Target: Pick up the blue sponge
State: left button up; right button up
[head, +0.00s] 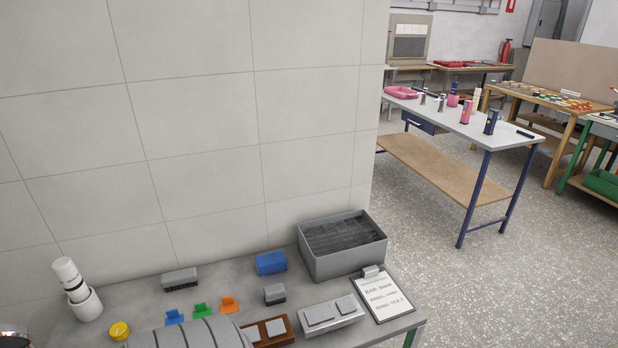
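A blue block (271,263), which looks like the blue sponge, lies at the back of the grey table (225,278), close to the tiled wall. It is left of a grey bin and nothing touches it. Neither of my grippers shows in the head view.
A grey bin (318,263) with dark contents stands at the back right, beside a clipboard (383,295). Nearby are a grey brush (180,280), a small grey block (274,294), blue, green and orange pieces (202,310), and a white holder (86,306).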

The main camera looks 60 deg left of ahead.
aim_at(274, 261)
jog(key=i, duration=0.8)
jog(key=u, duration=2.1)
